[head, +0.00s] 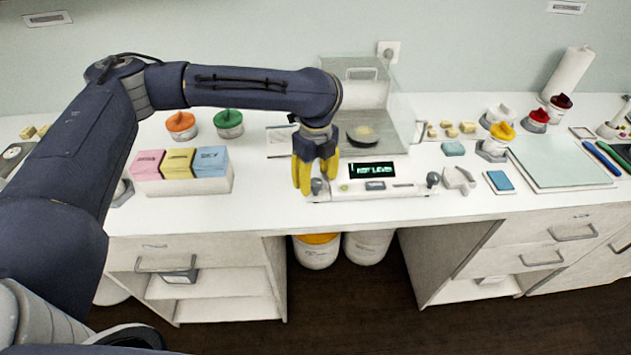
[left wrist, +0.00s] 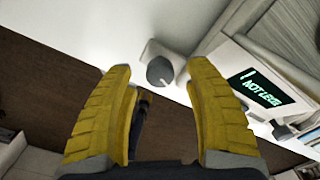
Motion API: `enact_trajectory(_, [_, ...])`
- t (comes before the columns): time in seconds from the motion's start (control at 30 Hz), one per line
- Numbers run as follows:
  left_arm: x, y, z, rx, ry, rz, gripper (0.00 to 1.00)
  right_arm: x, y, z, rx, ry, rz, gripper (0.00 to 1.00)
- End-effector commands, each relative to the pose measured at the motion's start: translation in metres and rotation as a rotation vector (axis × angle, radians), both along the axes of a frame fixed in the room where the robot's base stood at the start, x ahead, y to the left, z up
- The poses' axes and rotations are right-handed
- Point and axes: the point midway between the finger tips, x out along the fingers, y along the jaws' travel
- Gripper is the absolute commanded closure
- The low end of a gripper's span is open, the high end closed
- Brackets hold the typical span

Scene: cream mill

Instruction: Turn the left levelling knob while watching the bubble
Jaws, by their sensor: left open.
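The balance (head: 400,188) stands near the bench's front edge. Its display (head: 373,170) reads "NOT LEVEL", as it also does in the left wrist view (left wrist: 262,91). The grey left levelling knob (head: 316,186) sits at its front left corner. In the left wrist view the knob (left wrist: 160,71) lies just beyond the gap between my fingertips. My left gripper (head: 316,178) is open and empty, its yellow fingers pointing down at the knob without visible contact. A small greenish spot (head: 344,187) on the front panel may be the bubble level; the bubble itself is too small to read. My right gripper is out of view.
The right levelling knob (head: 433,179) is at the other front corner, beside a pale grey object (head: 459,180). Pink, yellow and blue boxes (head: 181,164) stand left of my gripper. A glass draft shield (head: 398,105) rises behind the display.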

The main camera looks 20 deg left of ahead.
Motion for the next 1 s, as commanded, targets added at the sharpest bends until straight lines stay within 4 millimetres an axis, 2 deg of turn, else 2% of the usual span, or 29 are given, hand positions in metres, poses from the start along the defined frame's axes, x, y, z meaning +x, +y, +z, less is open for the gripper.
enact_trajectory(0.3, [0.001, 0.0, 0.057, -0.001, -0.004, -0.001, 0.47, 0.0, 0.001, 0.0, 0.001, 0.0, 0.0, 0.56])
enact_trajectory(0.5, [0.001, 0.0, 0.085, 0.0, -0.004, 0.0, 0.47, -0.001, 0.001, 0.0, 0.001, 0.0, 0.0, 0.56])
enact_trajectory(0.73, [0.0, 0.0, 0.101, 0.0, -0.002, 0.001, 0.47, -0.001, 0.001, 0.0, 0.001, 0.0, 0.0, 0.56])
enact_trajectory(1.0, [0.0, 0.0, 0.103, -0.001, -0.001, 0.0, 0.47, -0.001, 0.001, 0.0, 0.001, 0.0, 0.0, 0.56])
